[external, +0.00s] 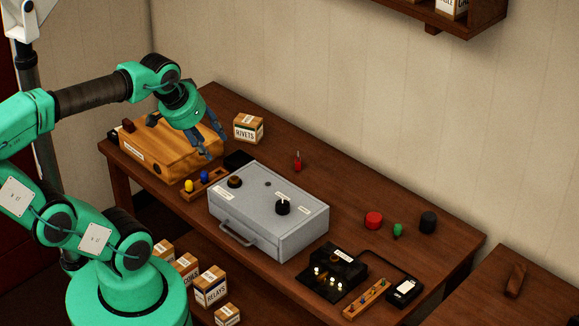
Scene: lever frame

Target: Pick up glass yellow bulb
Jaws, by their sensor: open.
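A red bulb (297,162) stands apart on the table behind the grey case. My gripper (215,149) points down, open and empty, above and to the right of the yellow bulb in the picture, near the wooden box's right end. Its fingers are apart from the bulbs.
A RIVETS box (248,128) stands behind. Black lamp equipment (332,278) is at the right, with red (374,220), green (398,230) and black (428,222) pieces behind it. Boxes (210,285) sit below the table.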

